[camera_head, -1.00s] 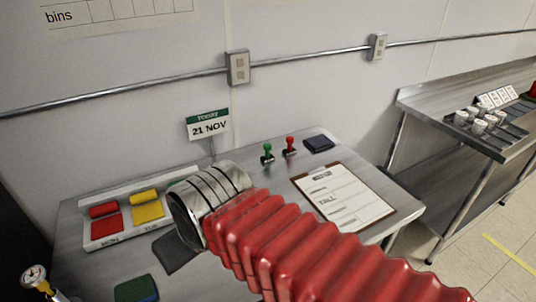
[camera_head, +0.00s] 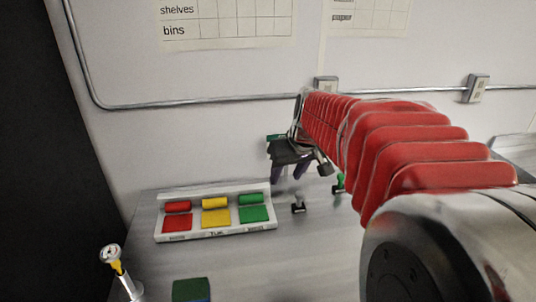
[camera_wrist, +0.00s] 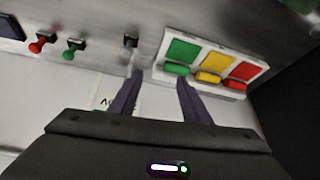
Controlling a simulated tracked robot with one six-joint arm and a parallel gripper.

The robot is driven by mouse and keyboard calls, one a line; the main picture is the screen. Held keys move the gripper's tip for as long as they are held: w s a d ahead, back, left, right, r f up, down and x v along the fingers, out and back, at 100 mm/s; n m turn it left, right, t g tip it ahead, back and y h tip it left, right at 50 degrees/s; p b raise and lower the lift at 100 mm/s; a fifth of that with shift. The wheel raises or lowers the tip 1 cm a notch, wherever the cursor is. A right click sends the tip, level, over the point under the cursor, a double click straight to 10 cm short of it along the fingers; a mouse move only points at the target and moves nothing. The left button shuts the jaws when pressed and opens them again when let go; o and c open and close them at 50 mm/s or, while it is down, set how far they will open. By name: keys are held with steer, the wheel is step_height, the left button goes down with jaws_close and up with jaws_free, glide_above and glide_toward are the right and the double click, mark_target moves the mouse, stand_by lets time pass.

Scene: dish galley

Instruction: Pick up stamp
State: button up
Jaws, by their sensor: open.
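Three stamps stand on the metal table. One with a dark base and a pale handle (camera_head: 298,204) stands right of the colour tray in the head view; in the wrist view its dark base (camera_wrist: 130,41) is just beyond my left fingertip. A green-handled stamp (camera_head: 338,185) is partly hidden by my arm in the head view and shows whole in the wrist view (camera_wrist: 74,48). A red-handled stamp (camera_wrist: 40,44) shows only in the wrist view. My gripper (camera_head: 289,174) is open and empty above and behind the pale stamp, its purple fingers (camera_wrist: 160,79) apart.
A white tray (camera_head: 215,237) with red, yellow and green pads and rolls lies left of the stamps. A green and blue block (camera_head: 191,290) and a gauge (camera_head: 112,257) are at the front left. A dark pad (camera_wrist: 10,27) lies beyond the red stamp.

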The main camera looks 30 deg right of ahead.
steer(key=w+d+f, duration=0.1)
steer(key=w+d, duration=0.1)
steer(key=d, duration=0.4)
steer(key=w+d+f, duration=0.2)
steer(key=d, duration=0.5)
steer(key=m+h, duration=0.1)
steer(key=m, duration=0.1)
glide_toward(340, 182)
step_height(340, 182, up, 2)
steer(key=shift+w+d+r, duration=0.15)
steer(key=shift+d+r, duration=0.1)
steer(key=shift+d, duration=0.15)
steer(key=shift+x, duration=4.3)
steer(key=shift+x, duration=2.6)
steer(key=shift+w, duration=0.1)
